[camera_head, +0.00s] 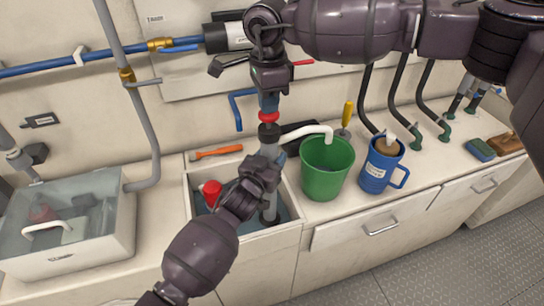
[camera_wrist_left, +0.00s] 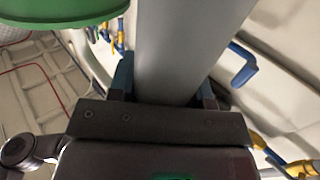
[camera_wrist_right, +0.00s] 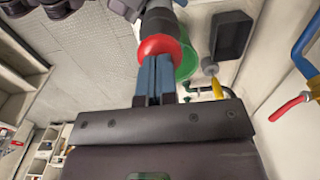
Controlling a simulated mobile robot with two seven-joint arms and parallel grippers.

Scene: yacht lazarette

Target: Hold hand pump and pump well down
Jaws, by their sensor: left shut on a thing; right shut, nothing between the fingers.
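The hand pump has a grey barrel (camera_head: 269,206) standing upright in the well (camera_head: 284,183), which holds dark water. A dark head (camera_head: 268,132) and a red knob (camera_head: 268,117) top the pump. My left gripper (camera_head: 274,156) is shut around the upper barrel; the left wrist view shows the grey barrel (camera_wrist_left: 190,45) between its fingers. My right gripper (camera_head: 268,101) is shut and empty, its blue fingertips at the red knob from above. In the right wrist view the closed fingers overlap the knob (camera_wrist_right: 162,46); contact is unclear. A white spout (camera_head: 308,131) reaches the green bucket (camera_head: 325,177).
A red float (camera_head: 211,190) sits in the well. An orange-handled tool (camera_head: 216,152) lies behind it. A blue mug (camera_head: 379,171) stands right of the bucket. A clear-lidded box (camera_head: 75,250) is at left. Blue pipes and a red lever (camera_wrist_right: 290,107) are on the wall.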

